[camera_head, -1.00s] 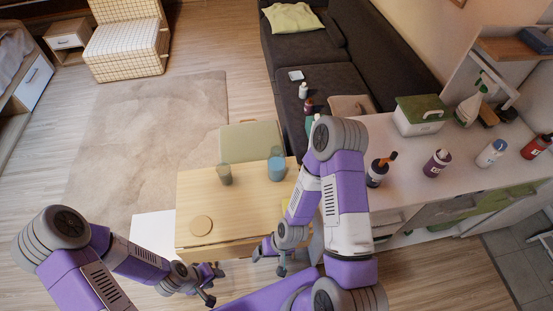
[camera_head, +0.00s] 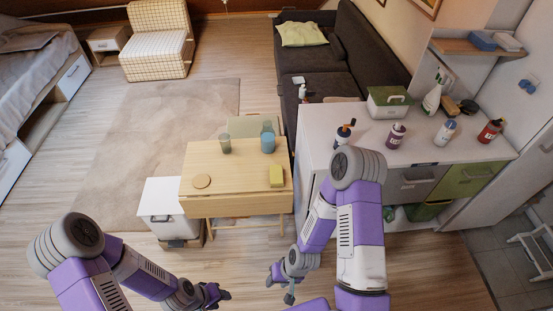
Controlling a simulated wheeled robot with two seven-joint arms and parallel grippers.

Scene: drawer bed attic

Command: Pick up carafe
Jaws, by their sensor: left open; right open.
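No vessel is plainly a carafe at this size. On the wooden table (camera_head: 215,165) a dark greenish glass vessel (camera_head: 225,144) stands upright near the far edge. A blue vessel (camera_head: 268,143) stands to its right, with a grey-green shape just behind it. I cannot tell which of them is the carafe. My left gripper (camera_head: 217,295) is open and empty at the bottom, short of the table's near side. My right gripper (camera_head: 280,284) is open and empty below the table's near right corner. Both are well away from the vessels.
A round wooden disc (camera_head: 202,181) and a yellow block (camera_head: 276,176) lie on the table. A white box (camera_head: 160,205) stands at its left. A counter (camera_head: 410,157) with several bottles and a green-lidded box (camera_head: 388,102) borders it at right. The floor at near left is open.

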